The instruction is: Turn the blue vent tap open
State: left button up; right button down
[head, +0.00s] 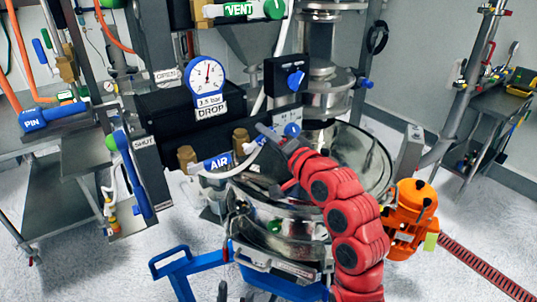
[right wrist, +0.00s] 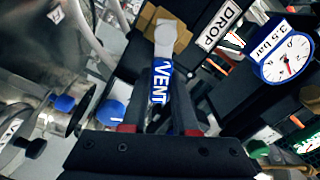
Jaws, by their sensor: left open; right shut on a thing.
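The blue vent tap (right wrist: 158,82) shows in the right wrist view as a blue handle with white VENT lettering, next to a brass body (right wrist: 180,30) and a pale end piece. My right gripper (right wrist: 160,105) is shut on this blue handle, its dark fingers on either side. In the head view my right gripper (head: 272,137) reaches in from the right on the red arm, just above the sifter bowl and right of the brass fittings. It largely hides the tap there. My left gripper cannot be made out in the head view.
A blue AIR handle (head: 218,161) sits close left of my right gripper. The DROP gauge (head: 207,75) is above it. The steel sifter bowl (head: 345,150) lies below, with an orange motor (head: 411,210) at right.

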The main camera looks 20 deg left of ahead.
aim_at(249, 146)
jog(key=shift+s+a+r+n+b, duration=0.55)
jog(key=shift+n+b, duration=1.6)
jog(key=shift+b, duration=0.6)
jog(key=shift+s+a+r+n+b, duration=0.4)
jog(key=shift+s+n+b, duration=0.3)
jog(key=shift+n+b, duration=1.75)
jog(key=shift+s+a+r+n+b, duration=0.5)
jog(key=shift+n+b, duration=1.3)
jog(key=shift+b, duration=1.3)
jog(key=shift+s+f, duration=0.1)
jog(key=shift+f, duration=0.05)
jog(key=c, duration=0.7)
grip_release()
jog(key=shift+b+v, duration=1.15)
jog(key=shift+v, duration=7.55)
